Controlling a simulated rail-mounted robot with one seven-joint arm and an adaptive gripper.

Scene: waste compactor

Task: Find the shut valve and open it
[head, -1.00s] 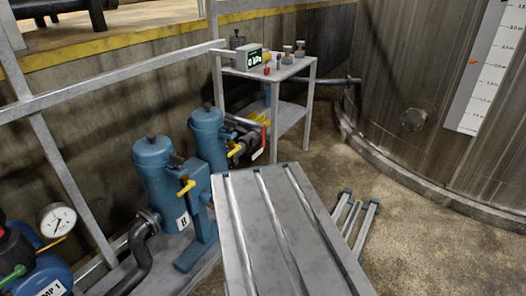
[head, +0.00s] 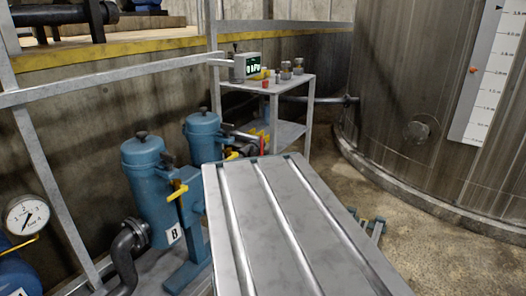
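Two blue filter vessels stand left of centre. The nearer one (head: 143,185), with a white "B" label (head: 172,234), has a yellow valve handle (head: 178,192) at its right side. The farther vessel (head: 203,137) has another yellow handle (head: 232,156) low at its right. Behind it are more yellow handles (head: 258,133) and a red lever (head: 262,146), partly hidden by the grey slab. Which valve is shut I cannot tell from here. My gripper is not in view.
A grey cart (head: 308,100) holds a display (head: 253,66) seeming to read 0 kPa and small fittings. A round gauge (head: 27,215) is at far left. A grooved grey slab (head: 285,225) fills the foreground. A large tank (head: 400,90) stands right; floor (head: 440,245) before it is open.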

